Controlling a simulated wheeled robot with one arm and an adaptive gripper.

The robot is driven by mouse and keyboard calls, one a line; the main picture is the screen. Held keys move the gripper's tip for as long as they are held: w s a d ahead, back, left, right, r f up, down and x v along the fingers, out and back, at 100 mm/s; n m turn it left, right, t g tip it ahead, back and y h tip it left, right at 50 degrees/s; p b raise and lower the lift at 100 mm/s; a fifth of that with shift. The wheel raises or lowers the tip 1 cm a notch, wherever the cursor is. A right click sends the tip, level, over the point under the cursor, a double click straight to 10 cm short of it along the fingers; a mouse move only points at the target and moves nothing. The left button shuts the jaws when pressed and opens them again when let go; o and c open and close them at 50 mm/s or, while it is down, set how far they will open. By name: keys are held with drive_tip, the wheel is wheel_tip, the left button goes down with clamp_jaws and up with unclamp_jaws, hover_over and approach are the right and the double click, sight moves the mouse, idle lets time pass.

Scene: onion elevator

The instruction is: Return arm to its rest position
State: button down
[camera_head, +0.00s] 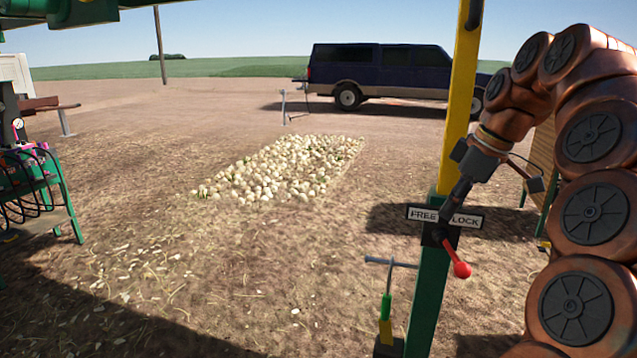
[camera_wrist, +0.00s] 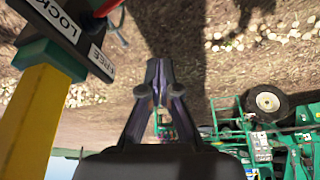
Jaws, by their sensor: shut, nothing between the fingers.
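My copper-coloured arm (camera_head: 590,135) is bent in an arch at the right of the head view, its wrist reaching down and left to the yellow and green post. My dark gripper (camera_head: 445,212) is at the FREE/LOCK sign (camera_head: 470,219), overlapping its middle in the head view. I cannot tell whether it touches the sign. In the wrist view the fingers (camera_wrist: 160,75) are together and empty, with the sign (camera_wrist: 62,28) to their left. A lever with a red knob (camera_head: 461,268) hangs below the sign, tilted to the right.
The post (camera_head: 430,290) stands close by my gripper. A T-handle with a green grip (camera_head: 386,300) is left of its foot. A pile of onions (camera_head: 285,168) lies on open ground. A dark pickup (camera_head: 395,72) is parked behind. Green machinery (camera_head: 40,190) stands at the left.

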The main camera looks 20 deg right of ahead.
drive_tip(key=s+a+f+m+g+h, duration=0.1)
drive_tip(key=s+a+f, duration=0.35)
drive_tip(key=a, duration=0.45)
drive_tip(key=s+a+f+m+g, duration=0.1)
drive_tip(key=s+a+f, duration=0.35)
drive_tip(key=a, duration=0.45)
drive_tip(key=s+a+f+m+g+h, duration=0.1)
drive_tip(key=s+f+m, duration=0.5)
drive_tip(key=s+f, duration=0.9)
drive_tip(key=shift+s+a+f+g+h, duration=0.25)
drive_tip(key=shift+s+a+g+h, duration=0.05)
drive_tip(key=shift+s+a+g, duration=0.7)
drive_tip(key=shift+a, duration=0.1)
